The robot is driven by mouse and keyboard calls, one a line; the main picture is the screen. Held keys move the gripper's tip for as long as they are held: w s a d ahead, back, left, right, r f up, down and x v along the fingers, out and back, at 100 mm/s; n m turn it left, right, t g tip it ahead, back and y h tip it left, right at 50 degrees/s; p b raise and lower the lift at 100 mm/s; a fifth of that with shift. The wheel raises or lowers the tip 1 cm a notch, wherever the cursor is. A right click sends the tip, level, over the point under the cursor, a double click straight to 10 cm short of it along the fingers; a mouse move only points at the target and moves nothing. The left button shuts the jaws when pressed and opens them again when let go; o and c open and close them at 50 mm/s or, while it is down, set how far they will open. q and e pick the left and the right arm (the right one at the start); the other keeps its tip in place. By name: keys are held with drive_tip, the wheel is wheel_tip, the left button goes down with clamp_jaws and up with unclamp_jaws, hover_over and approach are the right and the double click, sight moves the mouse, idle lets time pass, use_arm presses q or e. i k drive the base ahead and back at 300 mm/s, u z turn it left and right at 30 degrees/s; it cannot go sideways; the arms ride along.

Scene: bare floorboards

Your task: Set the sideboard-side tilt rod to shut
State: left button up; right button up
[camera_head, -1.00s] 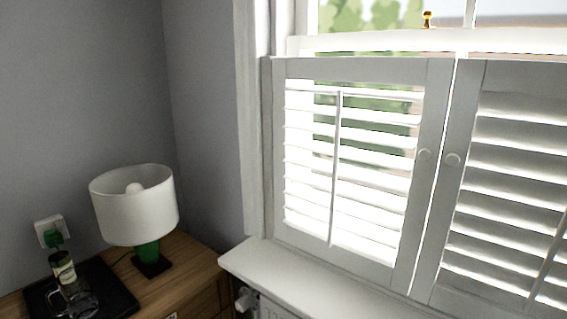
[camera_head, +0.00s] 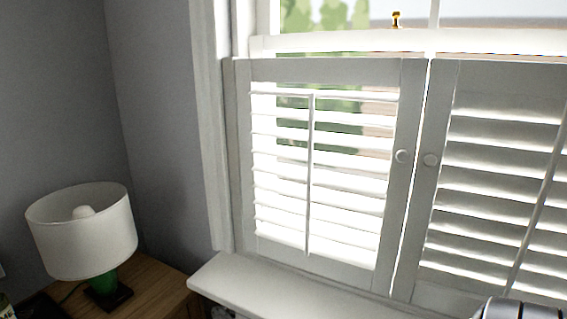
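The tilt rod (camera_head: 310,175) nearer the wooden sideboard (camera_head: 150,290) is a thin white upright bar on the left shutter panel (camera_head: 240,160). The slats (camera_head: 350,185) of this panel are open, with bright light and greenery showing between them. The right shutter panel (camera_head: 435,120) has its own tilt rod (camera_head: 538,205). Its slats look greyer and more closed, with thin bright gaps. Neither gripper shows. A rounded grey and black part, likely of my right arm, enters at the bottom right corner, in front of the right panel.
A white lamp (camera_head: 85,235) with a green base stands on the sideboard at the lower left. A white window sill (camera_head: 250,290) juts out below the shutters. The space before the left panel looks clear.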

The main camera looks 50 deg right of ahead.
sight(311, 102)
drive_tip(key=i, duration=1)
drive_tip(key=z, duration=0.25)
